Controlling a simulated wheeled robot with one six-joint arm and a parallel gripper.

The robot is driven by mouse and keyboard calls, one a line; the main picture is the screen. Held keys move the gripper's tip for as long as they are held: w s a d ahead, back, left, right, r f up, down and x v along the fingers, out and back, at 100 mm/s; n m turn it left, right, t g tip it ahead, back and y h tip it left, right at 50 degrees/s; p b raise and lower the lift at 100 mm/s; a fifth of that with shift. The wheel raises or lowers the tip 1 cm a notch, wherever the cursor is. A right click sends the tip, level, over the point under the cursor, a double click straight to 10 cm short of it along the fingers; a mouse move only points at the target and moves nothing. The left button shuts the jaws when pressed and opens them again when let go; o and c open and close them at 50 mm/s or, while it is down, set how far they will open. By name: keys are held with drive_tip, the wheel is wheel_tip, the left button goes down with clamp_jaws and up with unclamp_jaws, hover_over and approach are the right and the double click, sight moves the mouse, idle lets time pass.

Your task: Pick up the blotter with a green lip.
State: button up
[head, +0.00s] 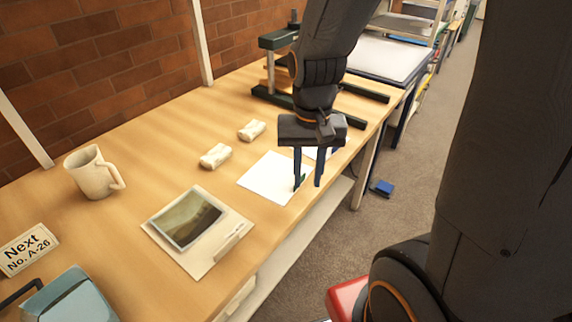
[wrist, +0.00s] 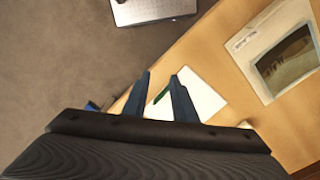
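The blotter (head: 268,180) is a flat white sheet lying at the front edge of the wooden table. Its small dark green lip (head: 300,181) shows at its right side, by the left finger. In the wrist view the blotter (wrist: 202,98) lies beyond the fingers, and the green lip (wrist: 162,94) shows in the gap between them. My gripper (head: 308,185) points down by the blotter's lip side, fingers apart and empty; it also shows in the wrist view (wrist: 160,76). I cannot tell whether a finger touches the lip.
Another white patch (head: 319,153) shows behind my gripper. Two pale blocks (head: 215,156) lie behind the blotter. A dark-framed press (head: 277,42) stands behind. A blue object (head: 382,188) lies on the floor.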

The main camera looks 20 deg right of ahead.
drive_tip(key=w+m+p, duration=0.1)
drive_tip(key=w+m, duration=0.1)
drive_tip(key=w+m+p, duration=0.1)
drive_tip(key=m+p, duration=0.1)
drive_tip(key=w+d+m+p, duration=0.1)
drive_tip(key=w+m, duration=0.1)
drive_tip(key=shift+w, duration=0.3)
drive_tip(key=shift+w+a+f+p, duration=0.15)
drive_tip(key=shift+f+p, duration=0.3)
drive_tip(key=shift+f, duration=1)
drive_tip(key=shift+s+a+f+p, duration=0.15)
drive_tip(key=shift+f+p, duration=0.3)
drive_tip(key=shift+f, duration=1)
drive_tip(key=shift+w, duration=0.1)
clamp_jaws()
